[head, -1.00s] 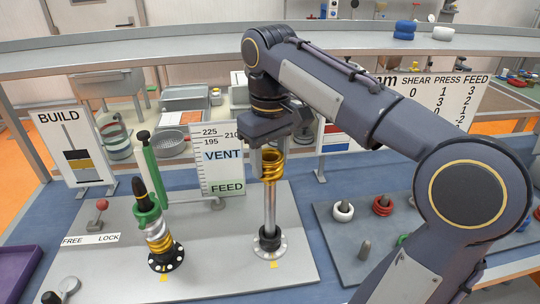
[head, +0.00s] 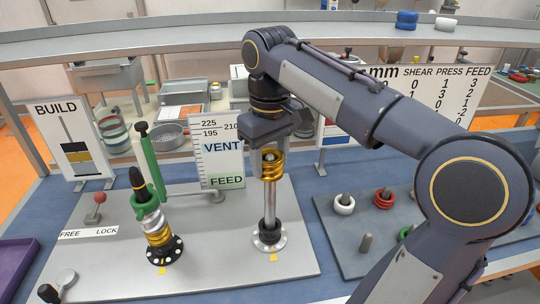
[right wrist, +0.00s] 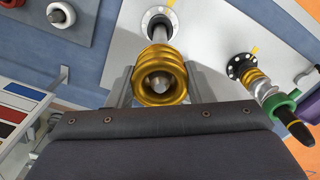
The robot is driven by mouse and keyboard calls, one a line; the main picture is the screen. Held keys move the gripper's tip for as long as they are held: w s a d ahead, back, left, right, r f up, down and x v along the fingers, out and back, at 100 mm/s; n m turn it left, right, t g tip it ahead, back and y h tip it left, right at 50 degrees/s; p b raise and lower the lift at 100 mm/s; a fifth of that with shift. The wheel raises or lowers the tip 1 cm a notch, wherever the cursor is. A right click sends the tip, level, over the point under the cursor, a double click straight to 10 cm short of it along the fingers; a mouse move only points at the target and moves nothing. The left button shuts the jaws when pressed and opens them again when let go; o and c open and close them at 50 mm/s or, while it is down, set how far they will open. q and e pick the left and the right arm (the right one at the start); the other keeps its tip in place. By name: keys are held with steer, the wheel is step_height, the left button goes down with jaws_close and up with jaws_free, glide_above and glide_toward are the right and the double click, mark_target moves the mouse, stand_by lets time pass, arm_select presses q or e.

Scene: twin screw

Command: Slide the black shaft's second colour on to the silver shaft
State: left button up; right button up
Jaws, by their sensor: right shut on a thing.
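In the right wrist view the shaft's tip (right wrist: 158,83) shows inside the gold ring (right wrist: 172,68). My right gripper (head: 268,158) is shut on this ring, one finger on each side. The black shaft (head: 137,178) stands to the left, with a green collar (head: 146,197), silver rings (head: 152,222) and a gold ring (head: 159,238) on it. My left gripper is out of view.
A green post (head: 150,165) stands beside the black shaft. A gauge sign (head: 222,160) stands behind the shafts and a BUILD sign (head: 67,130) at left. A red-knobbed lever (head: 99,198) is at left. A peg board (head: 342,235) with coloured rings lies at right.

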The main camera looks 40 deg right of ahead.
mark_target(270, 155)
steer(key=shift+f+b, duration=1.55)
steer(key=shift+f, duration=0.85)
steer(key=o, duration=1.2)
steer(key=shift+r, duration=0.1)
step_height(270, 155, up, 8)
steer(key=shift+f+p, duration=0.15)
steer(key=shift+p, duration=0.8)
